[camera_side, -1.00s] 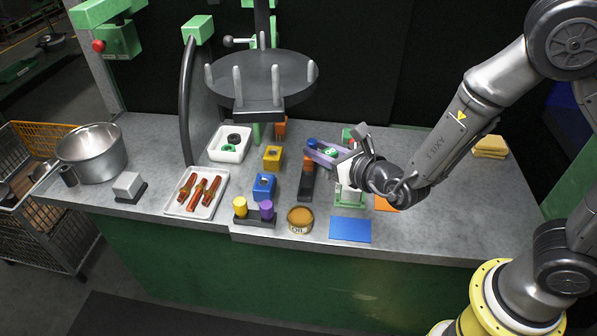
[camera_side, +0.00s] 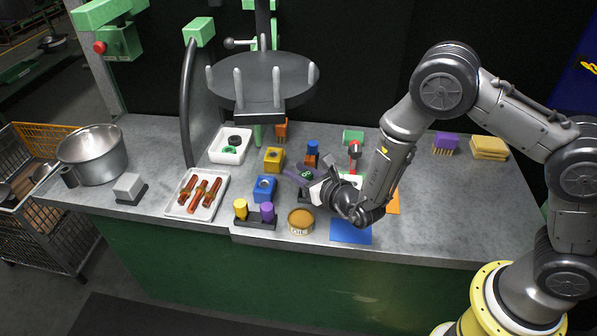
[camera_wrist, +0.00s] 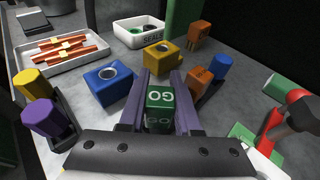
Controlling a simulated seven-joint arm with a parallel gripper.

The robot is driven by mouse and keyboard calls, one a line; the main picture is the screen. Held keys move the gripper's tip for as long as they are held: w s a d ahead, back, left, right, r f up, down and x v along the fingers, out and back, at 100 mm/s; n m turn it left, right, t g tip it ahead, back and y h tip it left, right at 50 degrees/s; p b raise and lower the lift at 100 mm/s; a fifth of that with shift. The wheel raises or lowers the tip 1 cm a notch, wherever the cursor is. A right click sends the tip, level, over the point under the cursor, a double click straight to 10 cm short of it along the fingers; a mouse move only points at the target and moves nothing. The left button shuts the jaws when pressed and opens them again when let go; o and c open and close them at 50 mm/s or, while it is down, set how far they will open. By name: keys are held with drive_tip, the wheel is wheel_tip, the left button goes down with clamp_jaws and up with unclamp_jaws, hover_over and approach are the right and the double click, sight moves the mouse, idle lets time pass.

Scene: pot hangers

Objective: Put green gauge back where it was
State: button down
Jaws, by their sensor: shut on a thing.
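The green gauge (camera_wrist: 160,98), a block marked GO, is held between the purple fingers of my gripper (camera_wrist: 163,80). In the side view the green gauge (camera_side: 307,174) shows at the fingertips of my gripper (camera_side: 303,175), over the front part of a dark rack (camera_side: 304,195). An orange block (camera_side: 311,160) and a blue-topped piece (camera_side: 312,146) stand at the rack's back end. They also show just right of the fingers in the wrist view, the orange block (camera_wrist: 199,82) and the blue piece (camera_wrist: 220,68). I cannot tell whether the gauge touches the rack.
A blue block (camera_side: 264,188) and a yellow block (camera_side: 273,159) stand left of the gripper. A holder with yellow (camera_side: 240,208) and purple (camera_side: 267,211) cylinders and a round tin (camera_side: 300,221) are in front. A red-handled tool (camera_side: 354,155) stands behind right.

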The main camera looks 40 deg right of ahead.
drive_tip(key=shift+f, duration=0.15)
drive_tip(key=c, duration=0.9)
unclamp_jaws()
drive_tip(key=shift+s+r, duration=0.1)
drive_tip(key=shift+r, duration=0.15)
drive_tip(key=v, duration=1.1)
drive_tip(key=shift+s, duration=0.4)
